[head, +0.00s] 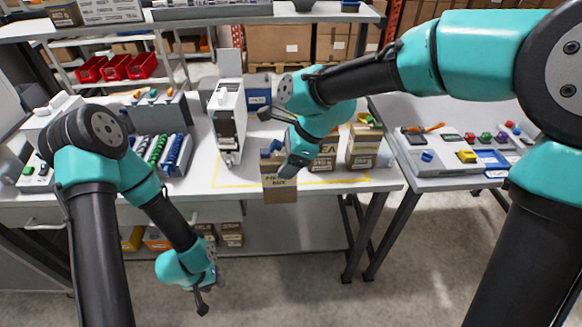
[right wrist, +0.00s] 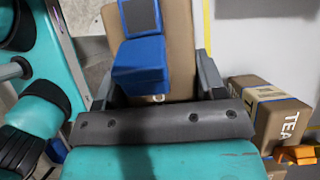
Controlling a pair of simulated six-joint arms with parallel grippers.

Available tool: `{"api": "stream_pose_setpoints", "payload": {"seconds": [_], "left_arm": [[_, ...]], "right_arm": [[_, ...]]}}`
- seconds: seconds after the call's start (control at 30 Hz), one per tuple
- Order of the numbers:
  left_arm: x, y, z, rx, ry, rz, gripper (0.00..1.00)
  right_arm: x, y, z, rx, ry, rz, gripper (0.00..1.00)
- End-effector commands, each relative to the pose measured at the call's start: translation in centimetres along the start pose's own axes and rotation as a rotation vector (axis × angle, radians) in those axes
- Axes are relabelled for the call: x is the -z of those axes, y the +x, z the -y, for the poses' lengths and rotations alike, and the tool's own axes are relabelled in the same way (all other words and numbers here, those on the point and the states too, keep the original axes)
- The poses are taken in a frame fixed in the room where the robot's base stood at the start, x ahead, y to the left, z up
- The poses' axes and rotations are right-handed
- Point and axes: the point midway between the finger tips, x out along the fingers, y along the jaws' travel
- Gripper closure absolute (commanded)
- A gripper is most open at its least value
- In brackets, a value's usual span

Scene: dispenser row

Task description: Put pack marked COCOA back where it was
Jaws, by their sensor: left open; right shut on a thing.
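A brown pack (head: 279,187) is in my right gripper (head: 283,165), at the front edge of the table. Its front print is small and I cannot read COCOA on it. In the right wrist view the fingers stand on both sides of the brown pack (right wrist: 183,45), with a blue block-shaped piece (right wrist: 139,68) against its face. A brown pack marked TEA (head: 323,163) stands just right of it; it also shows in the right wrist view (right wrist: 275,112). Another brown pack (head: 363,152) stands further right. My left gripper (head: 209,292) is open and empty, low in front of the table.
A white dispenser (head: 227,120) stands left of the packs. A yellow line (head: 222,187) marks the tabletop. Brown packs (head: 231,235) sit on the lower shelf. A grey side table (head: 440,168) with small coloured parts is at right. Racks with green and blue items (head: 158,152) are at left.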

Motion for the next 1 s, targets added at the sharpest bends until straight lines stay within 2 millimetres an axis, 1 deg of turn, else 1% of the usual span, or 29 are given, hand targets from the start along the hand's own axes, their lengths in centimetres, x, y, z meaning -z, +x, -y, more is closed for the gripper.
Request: {"api": "stream_pose_setpoints", "payload": {"seconds": [0.33,0.47,0.57,1.0], "left_arm": [[0.0,0.0,0.0,0.0,0.0,0.0,0.57],[0.0,0.0,0.0,0.0,0.0,0.0,0.57],[0.0,0.0,0.0,0.0,0.0,0.0,0.57],[0.0,0.0,0.0,0.0,0.0,0.0,0.57]], "right_arm": [[0.0,0.0,0.0,0.001,0.0,0.0,0.74],[0.1,0.1,0.6,0.001,0.001,0.0,0.74],[0.2,0.2,1.9,0.0,0.002,0.0,0.74],[1.0,0.7,10.9,0.001,0.002,0.001,0.74]]}}
